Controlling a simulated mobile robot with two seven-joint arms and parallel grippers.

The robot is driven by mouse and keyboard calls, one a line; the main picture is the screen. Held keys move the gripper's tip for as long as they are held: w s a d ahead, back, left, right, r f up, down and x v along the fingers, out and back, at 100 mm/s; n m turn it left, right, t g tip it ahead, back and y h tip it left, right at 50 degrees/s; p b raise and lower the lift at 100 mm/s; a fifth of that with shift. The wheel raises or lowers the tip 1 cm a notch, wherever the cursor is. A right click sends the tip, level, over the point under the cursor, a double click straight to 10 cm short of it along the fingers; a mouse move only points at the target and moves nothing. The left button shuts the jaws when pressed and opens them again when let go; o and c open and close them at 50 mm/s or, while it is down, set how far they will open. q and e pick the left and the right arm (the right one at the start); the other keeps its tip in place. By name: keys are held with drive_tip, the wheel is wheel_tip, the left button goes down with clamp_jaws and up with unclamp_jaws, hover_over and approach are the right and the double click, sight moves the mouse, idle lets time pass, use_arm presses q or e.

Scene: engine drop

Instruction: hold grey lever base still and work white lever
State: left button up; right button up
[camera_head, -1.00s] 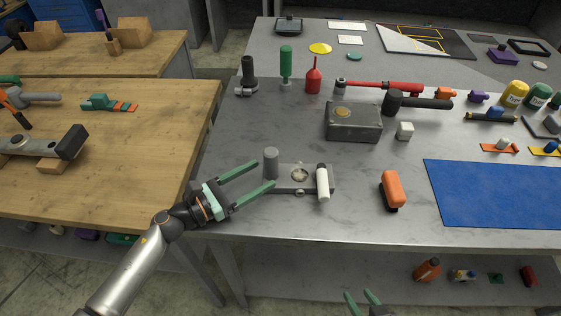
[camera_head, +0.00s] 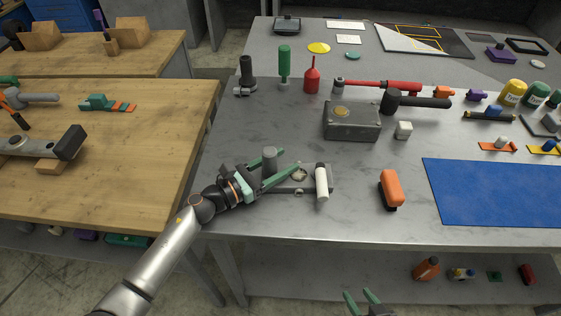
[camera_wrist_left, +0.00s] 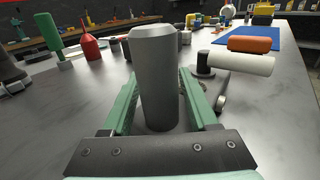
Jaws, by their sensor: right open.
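The grey lever base (camera_head: 312,173) lies flat near the table's front edge. An upright grey post (camera_head: 270,158) stands at its left end, and the white lever (camera_head: 321,183) is at its right end. My left gripper (camera_head: 290,163) is open, with one green finger on each side of the post. In the left wrist view the post (camera_wrist_left: 155,75) stands between the fingers with gaps beside it, and the white lever (camera_wrist_left: 242,64) lies beyond to the right. My right gripper (camera_head: 363,297) is open and empty, in front of the table at the bottom edge.
An orange-topped block (camera_head: 392,186) lies to the right of the lever, before a blue mat (camera_head: 495,195). A grey metal box (camera_head: 352,121) and a white cube (camera_head: 403,130) stand behind. The tabletop just around the lever base is clear.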

use_arm(q)
clamp_jaws()
idle(0.4)
unclamp_jaws()
drive_tip(key=shift+c, duration=0.5)
clamp_jaws()
idle(1.1)
